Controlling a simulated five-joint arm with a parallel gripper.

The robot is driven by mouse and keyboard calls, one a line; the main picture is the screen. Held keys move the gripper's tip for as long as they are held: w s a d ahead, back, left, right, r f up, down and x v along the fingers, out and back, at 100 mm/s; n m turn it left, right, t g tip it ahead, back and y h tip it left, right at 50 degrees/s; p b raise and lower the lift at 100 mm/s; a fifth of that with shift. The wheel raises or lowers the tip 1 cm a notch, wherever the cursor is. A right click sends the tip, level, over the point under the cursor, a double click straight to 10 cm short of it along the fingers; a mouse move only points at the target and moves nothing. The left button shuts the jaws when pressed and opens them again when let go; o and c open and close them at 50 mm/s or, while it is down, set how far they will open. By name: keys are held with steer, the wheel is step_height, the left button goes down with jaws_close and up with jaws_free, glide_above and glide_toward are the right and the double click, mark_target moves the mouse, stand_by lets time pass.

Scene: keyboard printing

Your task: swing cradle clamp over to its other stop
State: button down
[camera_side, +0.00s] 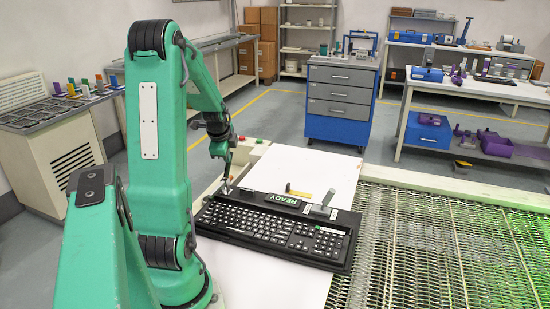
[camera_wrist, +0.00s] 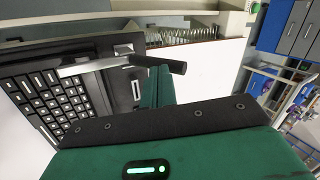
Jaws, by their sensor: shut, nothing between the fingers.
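A black keyboard (camera_side: 275,228) lies on a white surface, with a READY label on its back strip. In the wrist view, its keys (camera_wrist: 48,100) fill the left side. A clamp lever, a metal bar with a black round handle (camera_wrist: 165,65), crosses the keyboard's end strip there. My gripper (camera_side: 226,183) is low at the keyboard's back left corner. In the wrist view, my green gripper (camera_wrist: 158,82) is shut and empty, with its tip close to the handle. I cannot tell whether they touch. A grey lever (camera_side: 320,209) stands at the keyboard's right back part.
A small yellow and dark tool (camera_side: 299,192) lies behind the keyboard. A metal mesh conveyor (camera_side: 440,245) runs to the right of the white surface (camera_side: 310,165). The white surface behind the keyboard is mostly clear. A blue drawer cabinet (camera_side: 340,100) stands well back.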

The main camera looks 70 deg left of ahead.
steer(key=shift+w+a, duration=0.1)
steer(key=shift+a, duration=0.05)
steer(key=shift+w+a+f+g+h, duration=0.25)
steer(key=shift+w+a+g+h, duration=0.4)
steer(key=shift+h, duration=0.25)
steer(key=shift+w+a+f, duration=0.55)
steer(key=shift+w+a, duration=0.1)
steer(key=shift+w, duration=0.05)
steer(key=shift+g+h, duration=0.35)
steer(key=shift+h, duration=0.35)
steer(key=shift+w+a+f, duration=0.45)
steer(key=shift+f, duration=0.45)
steer(key=shift+w+a+f, duration=0.4)
steer(key=shift+a+f, duration=0.05)
steer(key=shift+f, duration=0.45)
steer(key=shift+w+a+f, duration=0.45)
steer(key=shift+f, duration=0.45)
